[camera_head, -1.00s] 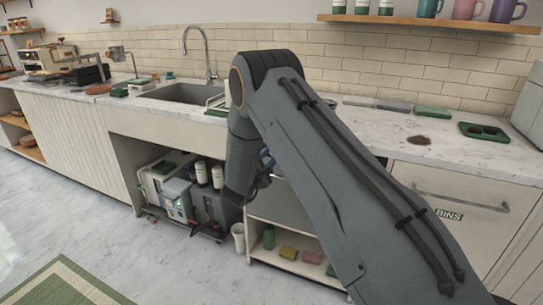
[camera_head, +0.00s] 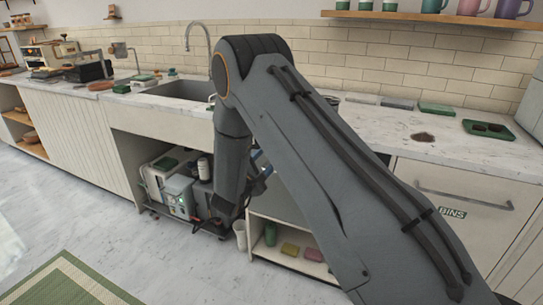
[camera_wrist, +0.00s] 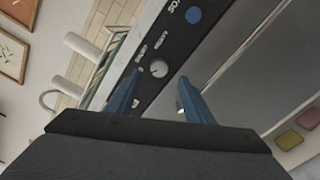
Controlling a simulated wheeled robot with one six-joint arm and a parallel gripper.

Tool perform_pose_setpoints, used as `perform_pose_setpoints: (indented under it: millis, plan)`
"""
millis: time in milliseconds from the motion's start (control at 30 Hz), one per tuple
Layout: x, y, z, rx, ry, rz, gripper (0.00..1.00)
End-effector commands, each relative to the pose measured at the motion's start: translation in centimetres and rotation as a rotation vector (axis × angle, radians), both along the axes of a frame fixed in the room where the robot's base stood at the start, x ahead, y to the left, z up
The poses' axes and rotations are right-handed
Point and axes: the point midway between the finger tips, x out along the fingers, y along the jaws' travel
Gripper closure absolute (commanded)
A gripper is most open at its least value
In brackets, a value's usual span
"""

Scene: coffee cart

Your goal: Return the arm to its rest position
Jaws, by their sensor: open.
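My arm (camera_head: 330,160) reaches from the lower right of the head view up to its elbow in front of the counter, then bends down. My gripper (camera_wrist: 157,95) shows in the wrist view as two blue fingers standing apart with nothing between them. Behind them is a dark control panel with a knob (camera_wrist: 159,69) and a blue round button (camera_wrist: 194,15). In the head view the gripper is mostly hidden behind my forearm; a bit of blue shows beside it.
The marble counter (camera_head: 385,125) with the sink (camera_head: 182,90) runs behind my arm. Below stand a cart of machines (camera_head: 172,190) and an open shelf with sponges (camera_head: 290,249). A drawer marked BINS (camera_head: 452,212) is at right. The floor (camera_head: 150,255) in front is clear, with a green-edged rug (camera_head: 70,280).

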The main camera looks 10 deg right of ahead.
Motion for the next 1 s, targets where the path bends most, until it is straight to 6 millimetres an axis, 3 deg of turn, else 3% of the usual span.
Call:
perform_pose_setpoints:
  millis: [233, 633, 833, 1000]
  plan:
    - [-1.4, 1.0, 0.0, 0.001, -0.001, -0.001, 0.52]
    - [-1.0, 1.0, 0.6, 0.080, -0.007, 0.030, 0.52]
    - [-0.8, 1.4, 2.2, 0.506, 0.008, 0.142, 0.52]
    - [-4.1, 2.4, 3.3, 0.942, 0.097, 0.147, 0.52]
